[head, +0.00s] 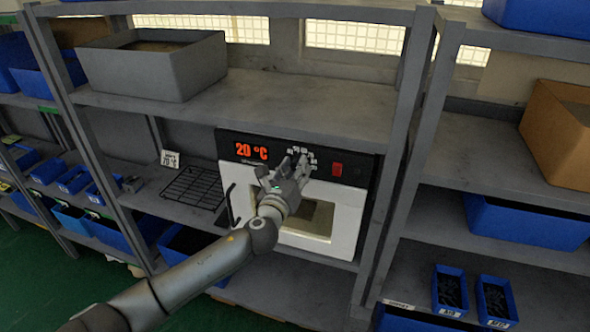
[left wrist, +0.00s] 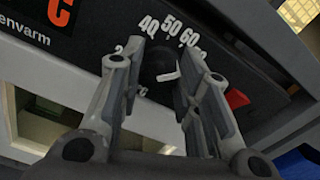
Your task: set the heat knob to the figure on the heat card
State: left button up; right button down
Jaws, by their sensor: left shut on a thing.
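The oven (head: 338,218) stands on the middle shelf, with a black panel and a red display (head: 251,151) reading 20 °C. My left gripper (head: 298,172) is at the panel, its fingers covering the heat knob in the head view. In the left wrist view the dark knob (left wrist: 157,62) sits between the two fingers of my left gripper (left wrist: 168,72), which is shut on it. A short white mark (left wrist: 168,77) shows at the knob. Figures 40, 50 and 60 show above it; others are hidden by the fingers. The heat card (head: 170,158) stands left of the oven; its small print looks like 70 °C.
A red switch (head: 337,170) is on the panel right of the knob. A black wire rack (head: 192,187) lies left of the oven. A grey bin (head: 150,66) stands on the shelf above. Shelf uprights flank the oven.

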pick_arm(q)
jog(key=shift+f, duration=0.2)
jog(key=o, duration=1)
jog(key=shift+r, duration=0.1)
jog(key=v, duration=1.2)
